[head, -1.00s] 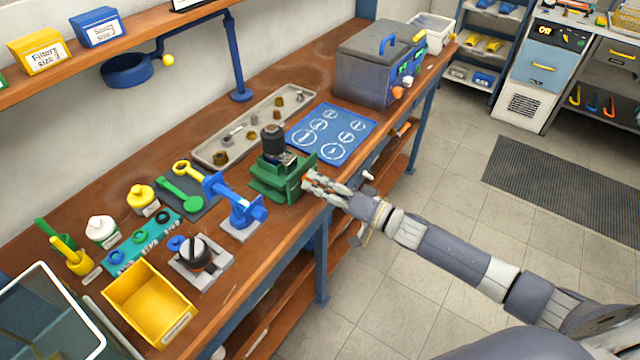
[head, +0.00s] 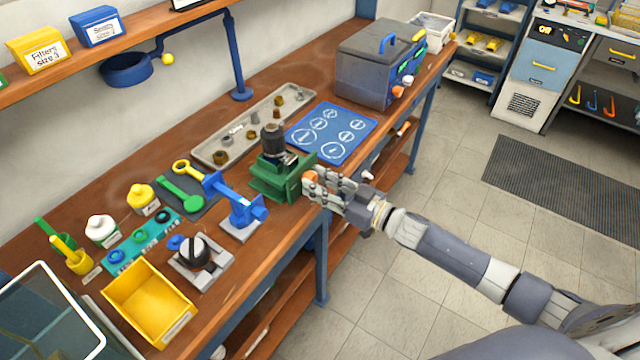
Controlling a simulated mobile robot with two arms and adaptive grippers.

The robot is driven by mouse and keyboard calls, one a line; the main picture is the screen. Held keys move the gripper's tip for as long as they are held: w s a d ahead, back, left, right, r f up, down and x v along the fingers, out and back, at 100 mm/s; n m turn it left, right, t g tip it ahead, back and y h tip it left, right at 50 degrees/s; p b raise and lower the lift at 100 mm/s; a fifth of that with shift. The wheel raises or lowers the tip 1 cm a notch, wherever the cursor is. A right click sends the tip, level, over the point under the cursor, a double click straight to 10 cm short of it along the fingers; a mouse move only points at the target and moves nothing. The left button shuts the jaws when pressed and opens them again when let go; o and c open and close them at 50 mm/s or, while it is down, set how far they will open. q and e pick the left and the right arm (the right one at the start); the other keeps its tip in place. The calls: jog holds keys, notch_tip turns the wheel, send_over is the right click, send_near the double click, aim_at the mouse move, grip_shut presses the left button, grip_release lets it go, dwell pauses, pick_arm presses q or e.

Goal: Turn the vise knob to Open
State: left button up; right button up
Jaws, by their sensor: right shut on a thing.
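The green vise (head: 268,187) stands at the front edge of the wooden bench in the head view. A dark cylindrical part (head: 273,142) stands upright in it. The orange vise knob (head: 309,178) is on the vise's right side, facing the aisle, and partly covered by my fingers. My right gripper (head: 314,186) reaches in from the right and is shut on the knob. Any Open mark on the vise is too small to read. My left gripper is not in view.
A blue stand (head: 240,215) is close left of the vise. A blue mat (head: 352,121) with white circles and a tray (head: 217,160) of small parts lie behind it. A grey machine (head: 362,75) stands farther along.

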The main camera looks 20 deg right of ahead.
jog(key=n+b, duration=0.1)
jog(key=n, duration=0.5)
jog(key=n+b, duration=0.2)
jog(key=n, duration=0.4)
jog(key=shift+f+n, duration=0.1)
jog(key=shift+n, duration=0.3)
jog(key=n+b, duration=0.2)
jog(key=n, duration=0.4)
jog(key=shift+b, duration=0.4)
jog(key=n+b, duration=0.2)
jog(key=n, duration=0.4)
jog(key=o, duration=1.1)
jog(key=shift+s+d, duration=0.1)
